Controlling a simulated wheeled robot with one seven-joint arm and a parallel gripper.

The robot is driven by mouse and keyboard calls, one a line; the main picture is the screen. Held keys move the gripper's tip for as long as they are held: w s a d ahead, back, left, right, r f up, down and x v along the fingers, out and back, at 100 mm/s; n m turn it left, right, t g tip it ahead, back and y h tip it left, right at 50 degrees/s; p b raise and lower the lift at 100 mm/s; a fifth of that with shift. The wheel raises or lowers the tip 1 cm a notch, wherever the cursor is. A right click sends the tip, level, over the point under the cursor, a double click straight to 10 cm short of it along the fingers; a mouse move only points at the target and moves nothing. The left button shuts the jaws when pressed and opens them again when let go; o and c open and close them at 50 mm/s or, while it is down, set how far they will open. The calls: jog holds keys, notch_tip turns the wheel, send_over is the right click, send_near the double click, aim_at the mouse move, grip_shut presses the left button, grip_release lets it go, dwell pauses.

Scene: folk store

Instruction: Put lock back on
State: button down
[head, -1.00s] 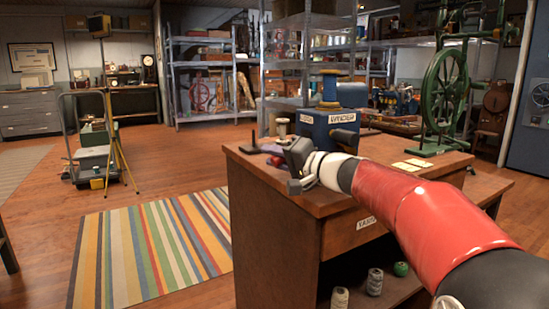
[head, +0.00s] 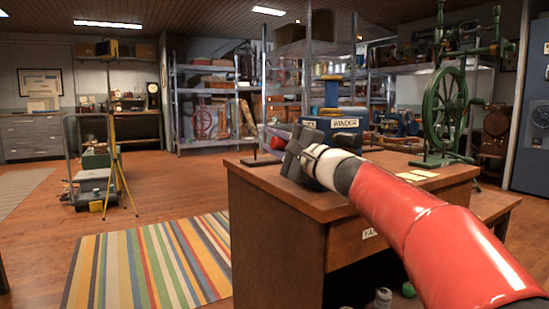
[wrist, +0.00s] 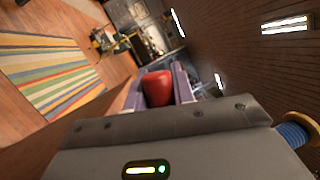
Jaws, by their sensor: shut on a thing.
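My gripper (head: 277,138) is above the left part of the brown desk (head: 262,180), pointing away from my body. In the wrist view, its two purple-grey fingers (wrist: 157,85) are closed on both sides of a rounded, glossy red thing (wrist: 157,90). A bit of the red thing also shows in the head view (head: 280,144), just past the dark gripper body. I cannot tell whether it is the lock. No other lock can be made out.
A blue winder box (head: 343,124) stands on the desk behind my wrist, with a thin dark stand (head: 255,152) to the left. A green spinning wheel (head: 445,110) is at right. A striped rug (head: 150,260) and open floor lie left; a tripod (head: 115,150) stands beyond.

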jog(key=shift+w+d+r+m+t+b, duration=0.1)
jog(key=shift+r+m+t+b, duration=0.15)
jog(key=shift+m, duration=0.4)
jog(key=shift+w+d+r+m+t+b, duration=0.15)
jog(key=shift+r+m+t, duration=0.15)
jog(key=shift+m, duration=0.35)
jog(key=shift+s, duration=0.1)
jog(key=c, duration=1.2)
grip_release()
jog(key=shift+o, duration=0.2)
jog(key=b+v, duration=0.1)
jog(key=v, duration=0.6)
jog(key=shift+s+d, duration=0.3)
